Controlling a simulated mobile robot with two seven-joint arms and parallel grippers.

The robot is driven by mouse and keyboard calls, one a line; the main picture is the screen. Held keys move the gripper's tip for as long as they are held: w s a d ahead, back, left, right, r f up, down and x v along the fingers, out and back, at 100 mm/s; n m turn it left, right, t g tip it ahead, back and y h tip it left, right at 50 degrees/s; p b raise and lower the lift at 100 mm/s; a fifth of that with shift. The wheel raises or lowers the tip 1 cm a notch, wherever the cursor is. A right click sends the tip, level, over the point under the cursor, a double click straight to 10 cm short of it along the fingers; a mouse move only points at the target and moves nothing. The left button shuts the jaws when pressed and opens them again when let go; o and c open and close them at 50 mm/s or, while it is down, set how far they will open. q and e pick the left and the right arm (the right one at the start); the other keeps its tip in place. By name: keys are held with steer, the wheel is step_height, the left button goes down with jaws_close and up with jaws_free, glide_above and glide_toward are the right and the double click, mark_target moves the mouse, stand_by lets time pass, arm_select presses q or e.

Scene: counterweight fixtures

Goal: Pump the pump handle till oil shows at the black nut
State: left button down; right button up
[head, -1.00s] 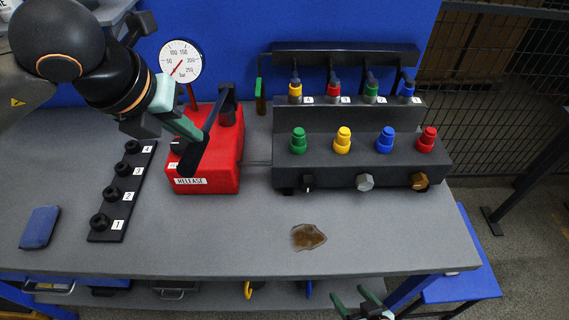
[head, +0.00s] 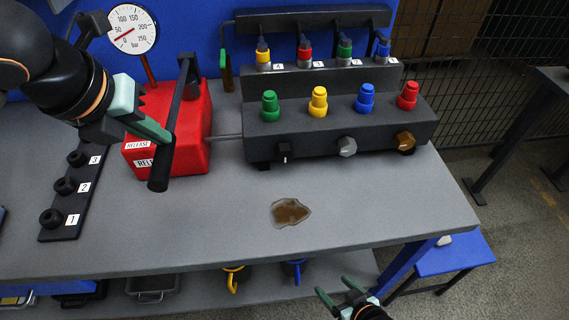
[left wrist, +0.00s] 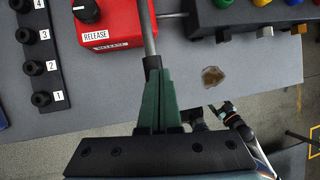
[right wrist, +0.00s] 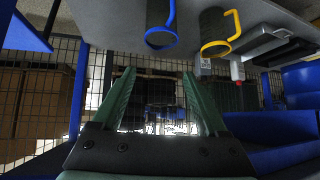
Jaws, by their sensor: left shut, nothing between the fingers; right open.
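The pump handle (head: 176,120) is a black lever on the red pump (head: 196,135), its free end sloping down in front of the pump. My left gripper (head: 168,138) is shut and empty, its fingertips at the handle's side. In the left wrist view the fingers (left wrist: 158,75) overlap the black grip; I cannot tell whether they touch it. The black nut (head: 283,153) is at the left of the dark manifold's front (head: 380,138), with a pale mark; no oil is discernible on it. My right gripper (head: 342,290) is open and empty beyond the bench's front edge.
A grey nut (head: 347,146) and a brown nut (head: 405,142) sit right of the black one. A brown puddle (head: 291,212) lies on the bench. The gauge (head: 133,29) stands behind the pump. A numbered black strip (head: 75,190) lies left. The bench front is mostly clear.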

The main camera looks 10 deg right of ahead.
mark_target(158, 152)
arm_select(q)
step_height(158, 152, down, 5)
steer(key=b, duration=0.3)
steer(key=shift+r+b, duration=0.15)
steer(key=shift+b, duration=0.15)
step_height(158, 152, up, 5)
steer(key=p, duration=0.3)
steer(key=shift+w+p, duration=0.1)
steer(key=shift+p, duration=0.2)
step_height(158, 152, up, 4)
steer(key=p, duration=0.2)
steer(key=shift+p, duration=0.3)
step_height(158, 152, up, 4)
steer(key=shift+f+p, duration=0.1)
steer(key=shift+p, duration=0.95)
arm_select(e)
steer(key=r, duration=0.3)
steer(key=shift+w+d+r+t, duration=0.1)
steer(key=shift+d+r+t, duration=0.15)
steer(key=shift+t, duration=0.05)
